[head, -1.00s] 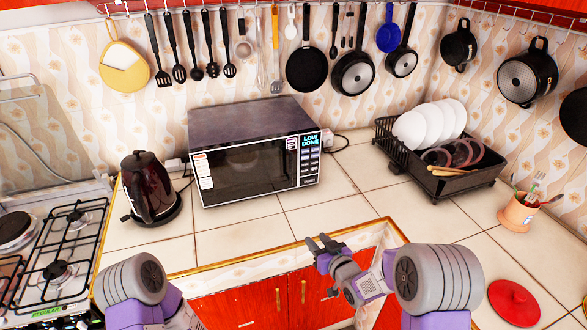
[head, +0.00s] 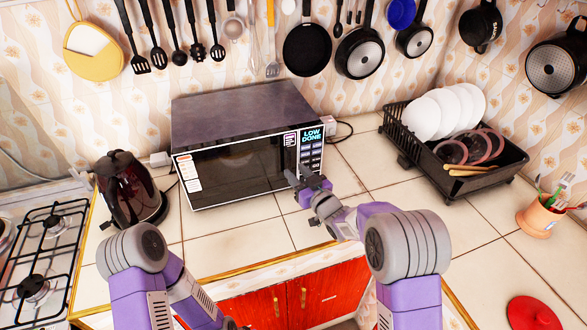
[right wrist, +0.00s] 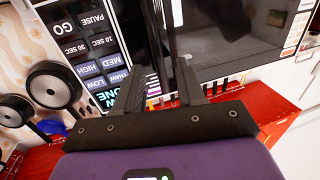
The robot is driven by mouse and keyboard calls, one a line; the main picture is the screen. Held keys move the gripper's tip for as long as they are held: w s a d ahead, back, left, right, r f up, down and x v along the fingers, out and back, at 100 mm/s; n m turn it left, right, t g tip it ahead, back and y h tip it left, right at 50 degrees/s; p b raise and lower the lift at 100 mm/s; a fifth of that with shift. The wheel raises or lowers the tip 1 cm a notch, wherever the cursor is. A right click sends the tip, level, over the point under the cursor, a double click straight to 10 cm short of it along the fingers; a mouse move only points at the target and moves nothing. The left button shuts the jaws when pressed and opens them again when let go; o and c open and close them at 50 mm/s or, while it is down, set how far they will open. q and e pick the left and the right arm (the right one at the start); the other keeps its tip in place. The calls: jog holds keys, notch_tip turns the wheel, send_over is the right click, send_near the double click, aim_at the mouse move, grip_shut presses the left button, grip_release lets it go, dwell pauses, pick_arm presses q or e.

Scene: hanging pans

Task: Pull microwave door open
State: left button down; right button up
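The microwave (head: 245,110) stands on the tiled counter with its dark glass door (head: 235,168) shut. Its keypad (head: 311,152) is on the right side of the front. My right gripper (head: 298,174) is in front of the microwave, near the edge between door and keypad. Its two fingers are apart and look empty. In the right wrist view the gripper (right wrist: 172,85) points at the microwave front, with the keypad (right wrist: 85,45) to the left and the door (right wrist: 235,35) to the right. Whether the fingers touch the door is unclear. My left gripper is out of sight below the head view.
A dark kettle (head: 130,188) stands left of the microwave and a gas stove (head: 40,260) is farther left. A black dish rack (head: 480,172) with plates is to the right. Pans hang above. The counter in front of the microwave is clear.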

jog(key=shift+x, duration=1.25)
jog(key=shift+d, duration=0.1)
grip_shut()
